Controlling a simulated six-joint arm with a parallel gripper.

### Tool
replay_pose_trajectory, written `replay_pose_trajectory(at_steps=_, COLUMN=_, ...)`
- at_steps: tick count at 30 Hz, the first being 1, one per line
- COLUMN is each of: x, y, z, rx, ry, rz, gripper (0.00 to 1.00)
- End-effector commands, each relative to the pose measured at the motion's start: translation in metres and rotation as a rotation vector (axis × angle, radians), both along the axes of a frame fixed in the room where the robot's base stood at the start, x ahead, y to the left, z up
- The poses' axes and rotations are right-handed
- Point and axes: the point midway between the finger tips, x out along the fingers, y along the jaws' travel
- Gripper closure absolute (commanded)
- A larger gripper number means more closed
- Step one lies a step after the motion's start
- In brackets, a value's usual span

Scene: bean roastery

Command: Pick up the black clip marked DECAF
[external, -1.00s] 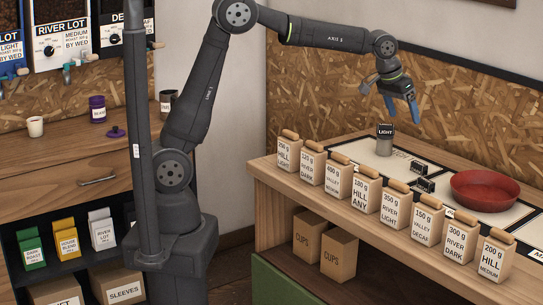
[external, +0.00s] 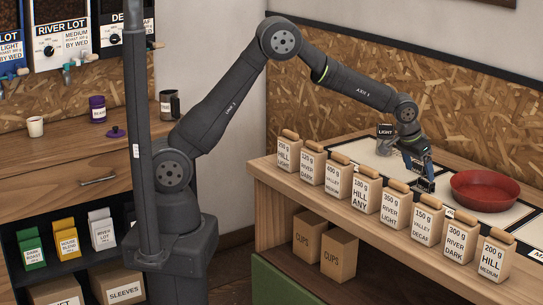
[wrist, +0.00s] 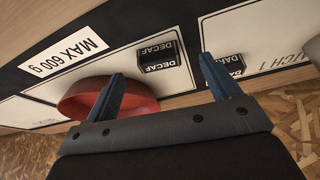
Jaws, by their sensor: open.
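The black clip marked DECAF (wrist: 158,56) lies on the white mat, between and just beyond my fingertips in the wrist view. In the external view the DECAF clip (external: 426,186) shows just below my fingers, left of the red bowl. My gripper (wrist: 161,66) is open, with one blue finger on each side of the clip's line and nothing between them. It also shows in the external view (external: 420,168), low over the bench. A second black clip, apparently marked DARK (wrist: 227,68), lies partly behind the right finger; my gripper hides it in the external view.
The red bowl (external: 485,189) stands close beside the DECAF clip; my left finger overlaps it in the wrist view. A row of labelled bags (external: 395,209) lines the bench's front edge. A MAX 600 g label (wrist: 63,57) lies beyond.

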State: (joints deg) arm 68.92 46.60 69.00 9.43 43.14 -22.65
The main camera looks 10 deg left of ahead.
Motion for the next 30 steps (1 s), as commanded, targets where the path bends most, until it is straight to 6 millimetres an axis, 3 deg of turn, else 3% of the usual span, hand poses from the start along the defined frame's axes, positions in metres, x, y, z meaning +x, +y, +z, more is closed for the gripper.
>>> replay_pose_trajectory(at_steps=12, x=0.01, y=-0.02, z=-0.042, rx=0.001, ry=0.0, rz=0.0, gripper=0.18)
replay_pose_trajectory(at_steps=21, x=0.012, y=-0.021, z=-0.046, rx=0.0, ry=-0.001, rz=0.001, gripper=0.18)
replay_pose_trajectory(at_steps=22, x=0.012, y=-0.021, z=-0.046, rx=0.0, ry=-0.001, rz=0.001, gripper=0.2)
replay_pose_trajectory(at_steps=29, x=0.011, y=-0.021, z=-0.046, rx=0.0, ry=0.0, rz=0.001, gripper=0.65)
replay_pose_trajectory(at_steps=30, x=0.011, y=-0.021, z=-0.046, rx=0.0, ry=0.0, rz=0.001, gripper=0.65)
